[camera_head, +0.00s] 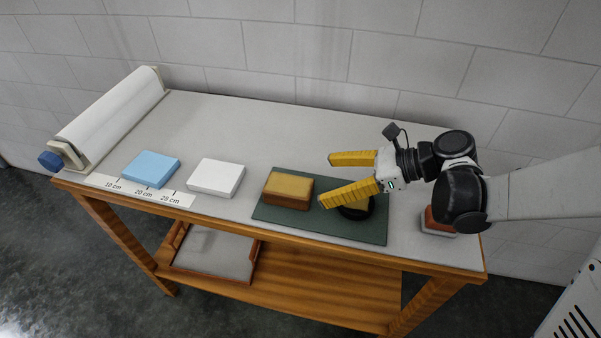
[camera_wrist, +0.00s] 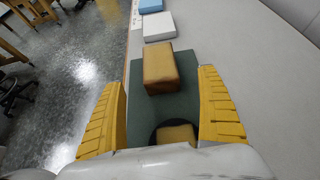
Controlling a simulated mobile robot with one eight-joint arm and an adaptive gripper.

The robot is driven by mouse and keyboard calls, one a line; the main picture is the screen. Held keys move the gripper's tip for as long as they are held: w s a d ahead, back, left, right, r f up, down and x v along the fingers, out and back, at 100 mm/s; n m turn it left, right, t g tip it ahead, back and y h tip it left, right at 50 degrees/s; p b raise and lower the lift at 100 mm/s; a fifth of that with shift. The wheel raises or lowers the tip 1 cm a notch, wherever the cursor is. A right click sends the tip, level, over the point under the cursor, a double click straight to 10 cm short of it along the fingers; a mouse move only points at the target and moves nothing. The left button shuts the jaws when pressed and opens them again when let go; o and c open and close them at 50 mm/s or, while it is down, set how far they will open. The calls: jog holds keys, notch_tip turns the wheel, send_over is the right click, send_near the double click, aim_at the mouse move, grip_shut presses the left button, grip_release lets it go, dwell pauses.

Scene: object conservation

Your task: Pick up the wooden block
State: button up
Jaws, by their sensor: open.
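The wooden block (camera_head: 288,188), with a tan top and darker brown sides, lies flat on a dark green mat (camera_head: 325,228). In the wrist view, the block (camera_wrist: 160,68) is straight ahead, in line with the gap between the fingers. My gripper (camera_head: 327,181) has two yellow fingers, spread wide and empty. Its fingertips are just right of the block in the head view, with no clear contact. A round black dish (camera_head: 357,212) sits on the mat, partly hidden beneath the gripper. A tan piece (camera_wrist: 176,135) shows in it in the wrist view.
A white block (camera_head: 216,178) and a blue block (camera_head: 151,169) lie left of the mat, near a marked paper strip (camera_head: 140,190). A reddish block (camera_head: 437,220) lies under my arm. The bench's back (camera_head: 270,120) is clear.

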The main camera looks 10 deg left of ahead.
aim_at(291, 185)
jog(key=b+x, duration=0.3)
jog(key=x, duration=0.7)
jog(key=shift+a+f+b, duration=0.1)
jog(key=shift+a+b, duration=0.25)
jog(key=shift+a, duration=0.05)
jog(key=c, duration=1.4)
jog(key=shift+c, duration=0.2)
